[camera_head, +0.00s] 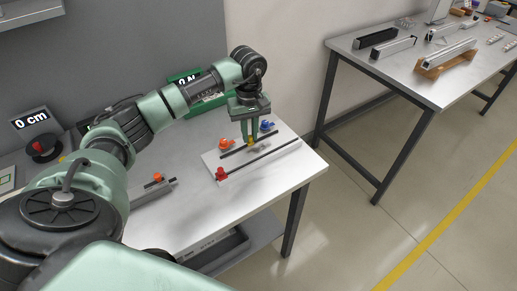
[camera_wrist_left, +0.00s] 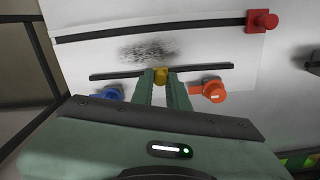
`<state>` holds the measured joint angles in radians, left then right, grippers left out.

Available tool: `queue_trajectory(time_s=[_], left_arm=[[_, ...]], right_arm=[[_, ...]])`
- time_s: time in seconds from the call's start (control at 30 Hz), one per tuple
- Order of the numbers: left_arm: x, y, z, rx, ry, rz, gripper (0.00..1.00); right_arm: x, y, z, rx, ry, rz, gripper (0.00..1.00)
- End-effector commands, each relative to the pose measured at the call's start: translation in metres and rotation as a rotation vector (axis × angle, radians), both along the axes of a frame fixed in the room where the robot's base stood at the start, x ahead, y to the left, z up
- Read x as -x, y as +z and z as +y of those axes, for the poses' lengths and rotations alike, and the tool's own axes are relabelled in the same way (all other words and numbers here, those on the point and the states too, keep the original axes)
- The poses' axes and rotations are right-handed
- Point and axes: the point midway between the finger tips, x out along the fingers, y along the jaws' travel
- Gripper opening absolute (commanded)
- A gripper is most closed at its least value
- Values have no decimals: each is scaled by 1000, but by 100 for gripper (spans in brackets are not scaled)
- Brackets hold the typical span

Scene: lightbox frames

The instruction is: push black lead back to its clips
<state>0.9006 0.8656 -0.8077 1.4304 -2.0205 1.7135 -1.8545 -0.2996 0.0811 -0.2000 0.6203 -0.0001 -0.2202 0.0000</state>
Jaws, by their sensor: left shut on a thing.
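A white board (camera_head: 211,160) lies on the white table and carries two black strips. The longer black strip (camera_head: 262,158) has a red block (camera_head: 221,174) at one end; it also crosses the top of the left wrist view (camera_wrist_left: 150,28). The shorter black strip (camera_wrist_left: 205,69) runs parallel to it, with a yellow block (camera_wrist_left: 161,74) near its middle. I cannot tell which strip is the lead. My left gripper (camera_head: 251,142) points down, shut on the yellow block. An orange knob (camera_wrist_left: 214,91) and a blue knob (camera_wrist_left: 108,94) sit on either side of its fingers. My right gripper is out of view.
A grey bar with an orange knob (camera_head: 158,178) lies on the table at left. A red-and-black button (camera_head: 42,147) and a "0 cm" display (camera_head: 31,118) stand further left. A second table (camera_head: 432,88) at right holds several bars. The near right table corner is clear.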

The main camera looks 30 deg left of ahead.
Motion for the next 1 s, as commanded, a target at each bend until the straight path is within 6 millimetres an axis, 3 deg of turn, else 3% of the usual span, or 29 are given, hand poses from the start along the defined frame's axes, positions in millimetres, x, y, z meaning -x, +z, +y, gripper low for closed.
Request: queue_trajectory(time_s=[0.07,0.4,0.43,0.5,0.83,1.0], left_arm=[[-5,-2,9,1,2,-4,0],[-6,2,15,-1,1,-4,0],[-6,2,15,-1,2,-4,21],[-6,2,15,0,2,-5,38],[-6,2,13,3,-2,-1,38],[-7,21,13,2,-1,-6,38]], right_arm=[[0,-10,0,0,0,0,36],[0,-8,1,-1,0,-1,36],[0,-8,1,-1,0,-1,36],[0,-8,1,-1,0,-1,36],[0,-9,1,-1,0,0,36],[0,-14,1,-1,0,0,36]])
